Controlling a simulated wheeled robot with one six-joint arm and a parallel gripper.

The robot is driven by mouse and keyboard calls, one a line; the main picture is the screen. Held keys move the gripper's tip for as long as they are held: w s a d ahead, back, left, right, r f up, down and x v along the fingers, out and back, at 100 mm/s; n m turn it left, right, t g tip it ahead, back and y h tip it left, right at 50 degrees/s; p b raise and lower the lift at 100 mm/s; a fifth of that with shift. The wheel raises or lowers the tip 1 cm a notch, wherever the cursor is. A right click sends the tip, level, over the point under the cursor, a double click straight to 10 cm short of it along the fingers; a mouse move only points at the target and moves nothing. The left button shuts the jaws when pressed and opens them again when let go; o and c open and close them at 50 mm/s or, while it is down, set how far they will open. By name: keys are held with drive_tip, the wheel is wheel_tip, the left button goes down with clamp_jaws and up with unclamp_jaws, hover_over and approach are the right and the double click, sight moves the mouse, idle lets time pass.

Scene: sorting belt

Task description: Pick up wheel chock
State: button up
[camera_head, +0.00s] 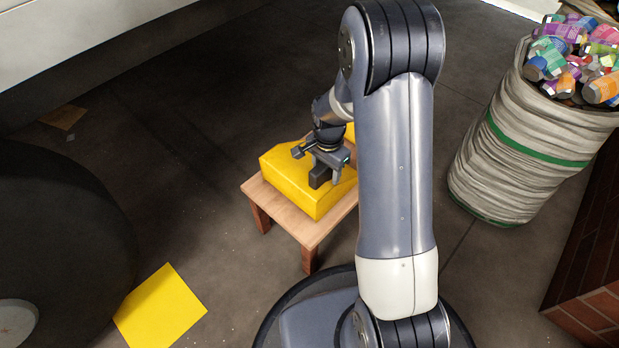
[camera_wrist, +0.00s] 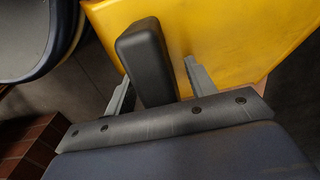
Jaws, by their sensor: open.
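The wheel chock (camera_head: 290,184) is a bright yellow block on a small wooden stool. It also fills the top of the wrist view (camera_wrist: 235,40). A dark grey block (camera_wrist: 145,55), which looks like a handle on the chock, stands out from the yellow face. My gripper (camera_head: 321,166) is at the chock, pointing down at it. In the wrist view its two grey fingers (camera_wrist: 158,72) are apart, one on each side of the dark block. I cannot tell whether either finger touches it. The arm covers part of the chock's far right side.
The wooden stool (camera_head: 253,188) stands on the dark floor. A large black wheel (camera_head: 60,230) is at the left. A yellow square (camera_head: 160,307) lies on the floor beside it. A ribbed bin of cans (camera_head: 505,165) and a brick block (camera_head: 598,300) are at the right.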

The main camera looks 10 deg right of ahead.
drive_tip(key=shift+c, duration=0.4)
clamp_jaws()
idle(0.4)
